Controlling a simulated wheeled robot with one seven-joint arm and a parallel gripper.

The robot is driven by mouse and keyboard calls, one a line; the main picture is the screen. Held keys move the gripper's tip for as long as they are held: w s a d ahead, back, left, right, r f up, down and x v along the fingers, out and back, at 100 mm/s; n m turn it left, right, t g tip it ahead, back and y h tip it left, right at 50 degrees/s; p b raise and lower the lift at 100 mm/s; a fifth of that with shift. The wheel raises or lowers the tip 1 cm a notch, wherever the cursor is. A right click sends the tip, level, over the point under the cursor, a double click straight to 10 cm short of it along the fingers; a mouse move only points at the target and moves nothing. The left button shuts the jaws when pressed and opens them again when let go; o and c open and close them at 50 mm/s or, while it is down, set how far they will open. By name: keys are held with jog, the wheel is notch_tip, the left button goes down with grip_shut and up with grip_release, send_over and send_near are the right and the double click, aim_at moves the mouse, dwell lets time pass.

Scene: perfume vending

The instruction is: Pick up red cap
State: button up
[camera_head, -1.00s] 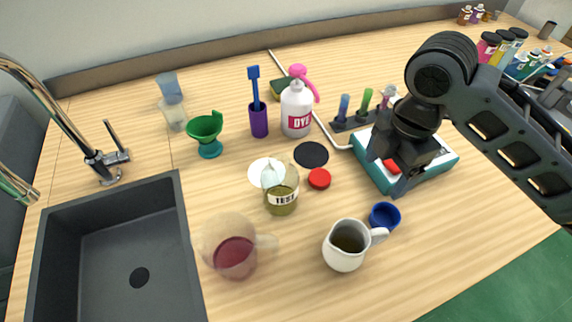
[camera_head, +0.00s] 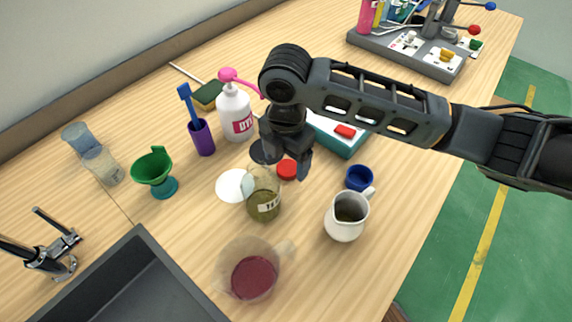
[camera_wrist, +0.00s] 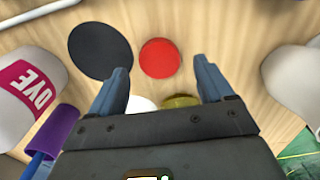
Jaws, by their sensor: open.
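The red cap (camera_head: 287,169) is a small round disc lying flat on the wooden counter, just right of the glass test beaker (camera_head: 262,200). In the wrist view the red cap (camera_wrist: 160,58) lies ahead of the gap between my fingertips, with bare wood around it. My gripper (camera_head: 285,160) hangs over the counter near the cap, partly overlapping it in the head view. In the wrist view my gripper (camera_wrist: 163,82) is open and empty, its two blue-grey fingers apart.
A black disc (camera_wrist: 100,51) lies left of the cap. A dye bottle (camera_head: 235,112), a white disc (camera_head: 231,186), a white pitcher (camera_head: 343,220), a blue cap (camera_head: 359,178) and a jug with red liquid (camera_head: 247,266) stand around. A teal-edged box (camera_head: 345,143) is behind.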

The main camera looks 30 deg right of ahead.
jog(key=shift+f, duration=1)
jog(key=c, duration=1.1)
jog(key=shift+r, duration=0.1)
